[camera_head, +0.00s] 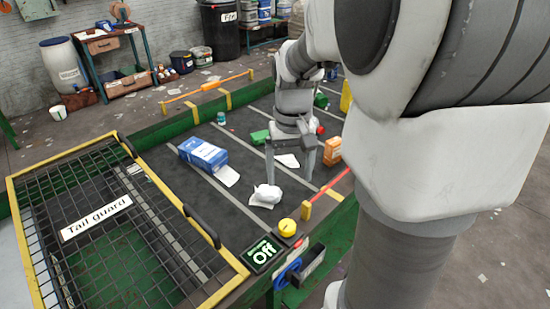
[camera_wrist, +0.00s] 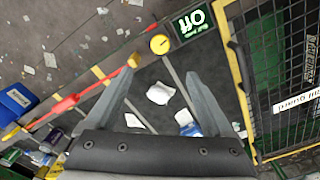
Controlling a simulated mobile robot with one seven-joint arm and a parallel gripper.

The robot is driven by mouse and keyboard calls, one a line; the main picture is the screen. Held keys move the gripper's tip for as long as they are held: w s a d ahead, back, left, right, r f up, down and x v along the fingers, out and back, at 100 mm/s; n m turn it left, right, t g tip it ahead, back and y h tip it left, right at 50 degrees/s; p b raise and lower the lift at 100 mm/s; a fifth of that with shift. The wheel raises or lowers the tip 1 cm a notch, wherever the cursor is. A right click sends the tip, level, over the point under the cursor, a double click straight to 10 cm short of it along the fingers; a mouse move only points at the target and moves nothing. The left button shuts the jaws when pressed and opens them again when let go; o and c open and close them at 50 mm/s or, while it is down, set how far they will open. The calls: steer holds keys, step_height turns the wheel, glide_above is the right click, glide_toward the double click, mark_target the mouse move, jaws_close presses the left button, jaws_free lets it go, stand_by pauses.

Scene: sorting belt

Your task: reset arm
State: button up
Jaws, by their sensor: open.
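My gripper (camera_head: 289,165) is above the dark belt (camera_head: 240,209), pointing down, with its two fingers spread and nothing between them. In the wrist view my gripper (camera_wrist: 158,88) also shows open. A crumpled white piece (camera_head: 265,196) lies on the belt below the fingers. It also shows in the wrist view (camera_wrist: 160,93), apart from both fingers. My arm fills the right of the head view and hides part of the belt behind it.
A blue-and-white box (camera_head: 203,154), an orange box (camera_head: 332,151) and a green item (camera_head: 260,137) lie on the belt. The yellow-framed tail guard (camera_head: 97,217) covers the near left end. A yellow button (camera_head: 287,227) and an "Off" display (camera_head: 262,253) sit on the belt's edge.

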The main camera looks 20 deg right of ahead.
steer(key=shift+r, duration=0.1)
stand_by(0.4)
steer(key=s+a+r+n+t, duration=0.3)
steer(key=s+a+r+t, duration=0.2)
steer(key=s+a, duration=0.5)
step_height(320, 180, up, 2)
steer(key=shift+s+a+r+t, duration=0.2)
steer(key=shift+s+a+t, duration=0.15)
steer(key=shift+s, duration=0.75)
steer(key=c, duration=0.6)
steer(key=shift+d, duration=0.2)
